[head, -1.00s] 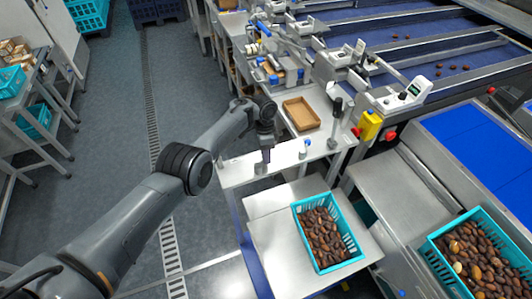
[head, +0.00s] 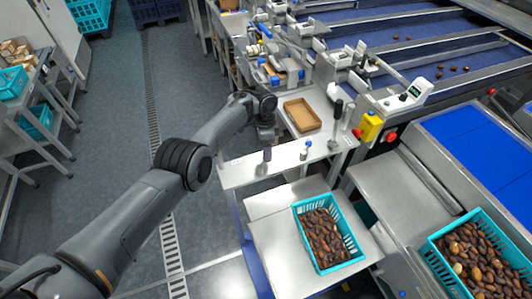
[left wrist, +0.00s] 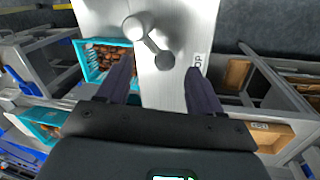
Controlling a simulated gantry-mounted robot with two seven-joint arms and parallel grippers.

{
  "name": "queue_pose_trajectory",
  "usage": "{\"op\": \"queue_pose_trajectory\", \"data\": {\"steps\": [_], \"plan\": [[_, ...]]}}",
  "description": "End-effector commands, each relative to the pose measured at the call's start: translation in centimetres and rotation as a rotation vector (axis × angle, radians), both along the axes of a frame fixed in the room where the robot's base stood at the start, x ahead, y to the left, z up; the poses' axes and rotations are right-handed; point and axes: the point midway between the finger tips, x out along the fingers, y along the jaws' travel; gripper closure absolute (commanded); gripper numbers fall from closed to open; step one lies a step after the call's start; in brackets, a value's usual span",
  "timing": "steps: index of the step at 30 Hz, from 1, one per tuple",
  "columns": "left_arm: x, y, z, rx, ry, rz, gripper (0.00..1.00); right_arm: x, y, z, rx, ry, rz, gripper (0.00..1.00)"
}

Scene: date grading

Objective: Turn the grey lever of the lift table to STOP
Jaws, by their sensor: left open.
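The grey lever (left wrist: 149,42) shows in the left wrist view, with a round knob at its upper left end and a hub (left wrist: 163,61) at its lower right, on a pale metal panel (left wrist: 172,95). A small printed label (left wrist: 197,62) lies to the right of the lever; its lettering is too small to read surely. My left gripper (left wrist: 160,64) is open, with one dark finger to each side of the lever's hub, apart from it in the picture. In the head view my left gripper (head: 267,154) points down over the white panel, and I cannot make out the lever there.
A teal crate of dates (head: 298,227) stands on a metal table (head: 275,265) in front of the panel. Another teal crate (head: 436,262) is at the lower right.

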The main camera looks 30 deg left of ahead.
Motion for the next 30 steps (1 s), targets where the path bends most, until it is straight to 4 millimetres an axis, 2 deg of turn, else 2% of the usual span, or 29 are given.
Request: {"op": "queue_pose_trajectory", "data": {"steps": [3,12,18,30], "plan": [[0.4,0.3,2.4,-0.001,-0.002,0.000,0.34,0.0,0.0,0.5,0.000,0.000,0.000,0.00],[1.0,0.9,6.5,-0.001,-0.001,-0.001,0.34,0.0,-0.1,0.6,-0.005,0.000,0.004,0.00],[1.0,1.0,7.5,0.000,0.001,-0.001,0.34,0.0,-0.2,0.6,-0.009,0.000,0.006,0.00],[1.1,1.0,7.6,0.000,0.001,0.000,0.34,0.0,-0.2,0.6,-0.008,0.000,0.005,0.00]]}}
